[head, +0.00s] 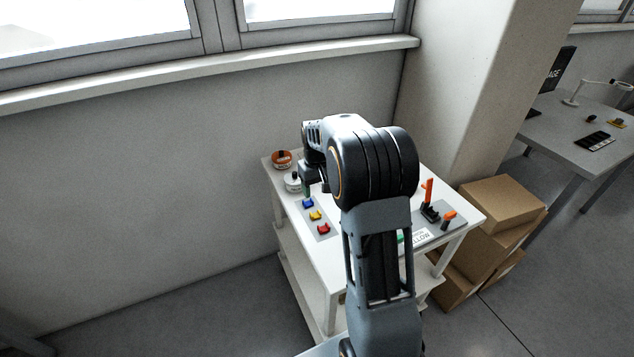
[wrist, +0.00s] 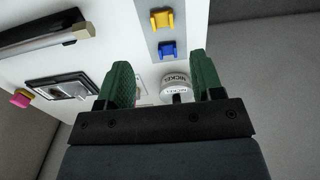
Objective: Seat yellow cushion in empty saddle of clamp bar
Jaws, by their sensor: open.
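The yellow cushion (head: 315,215) lies on a grey strip between a blue and a red cushion. In the wrist view the yellow cushion (wrist: 162,19) is at the top, beyond the fingertips. My gripper (wrist: 162,75) is open with nothing held between its green fingers; in the head view it (head: 307,186) hangs near the blue cushion at the table's far left. I cannot identify the clamp bar for sure or see an empty saddle; my arm hides the middle of the table. A dark fixture with an upright orange lever (head: 429,192) stands on the right.
The blue cushion (head: 308,203) and red cushion (head: 323,228) flank the yellow one. A dark bar (wrist: 45,38) and black-framed panel (wrist: 62,88) lie left in the wrist view.

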